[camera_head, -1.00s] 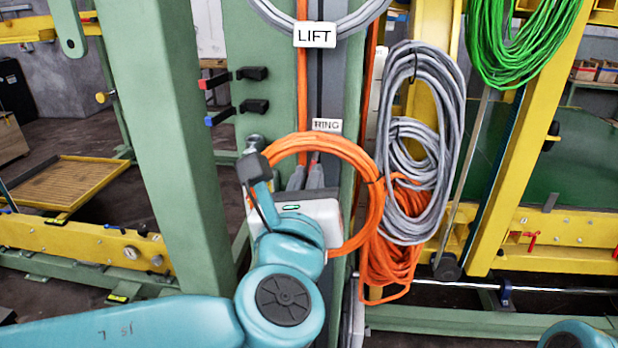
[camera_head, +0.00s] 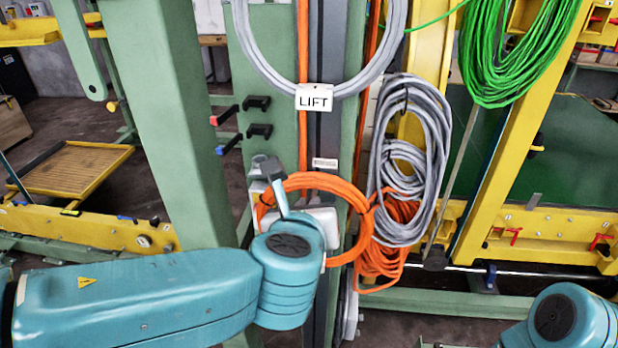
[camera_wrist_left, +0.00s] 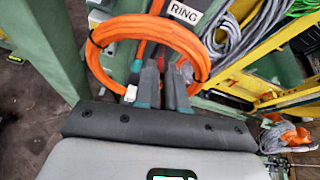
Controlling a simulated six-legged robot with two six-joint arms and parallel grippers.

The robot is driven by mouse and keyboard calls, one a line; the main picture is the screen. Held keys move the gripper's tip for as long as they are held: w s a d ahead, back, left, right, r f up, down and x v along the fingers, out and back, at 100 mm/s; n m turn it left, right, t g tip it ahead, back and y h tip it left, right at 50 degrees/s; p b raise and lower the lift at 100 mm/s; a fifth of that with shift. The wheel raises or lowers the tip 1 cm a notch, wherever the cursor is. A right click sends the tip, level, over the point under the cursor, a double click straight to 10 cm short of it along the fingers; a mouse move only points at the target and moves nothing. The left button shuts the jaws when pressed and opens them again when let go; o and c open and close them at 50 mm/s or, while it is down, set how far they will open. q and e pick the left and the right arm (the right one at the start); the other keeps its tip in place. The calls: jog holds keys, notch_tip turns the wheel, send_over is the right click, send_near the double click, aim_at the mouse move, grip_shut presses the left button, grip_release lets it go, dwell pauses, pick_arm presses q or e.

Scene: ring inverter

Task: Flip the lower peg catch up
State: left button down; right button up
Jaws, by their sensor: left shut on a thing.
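An orange cable ring (camera_head: 352,195) hangs on the green post below a small white label. It also shows in the left wrist view (camera_wrist_left: 110,36), below the RING label (camera_wrist_left: 185,12). My left gripper (camera_wrist_left: 161,75) has its two grey fingers close together inside the ring's outline, pointing at the post. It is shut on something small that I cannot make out. In the head view my left wrist and the ring hide the fingertips. The lower peg catch is not clearly visible behind them. My right gripper is out of view; only part of my right arm shows at the lower right.
A grey cable loop hangs above at the LIFT label (camera_head: 314,97). Grey (camera_head: 410,150) and green (camera_head: 510,60) cable coils hang to the right. A yellow frame (camera_head: 530,130) stands at the right.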

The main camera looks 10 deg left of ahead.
pick_arm(q)
jog(key=shift+w+r+g+p, duration=0.25)
jog(key=shift+r+g+p, duration=0.15)
jog(key=shift+g+p, duration=0.75)
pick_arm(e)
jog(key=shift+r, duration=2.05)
pick_arm(q)
jog(key=c, duration=1.2)
grip_release()
jog(key=shift+s+r, duration=0.1)
jog(key=shift+r, duration=0.05)
jog(key=b+v, duration=0.1)
jog(key=v, duration=1.5)
jog(key=shift+s, duration=0.15)
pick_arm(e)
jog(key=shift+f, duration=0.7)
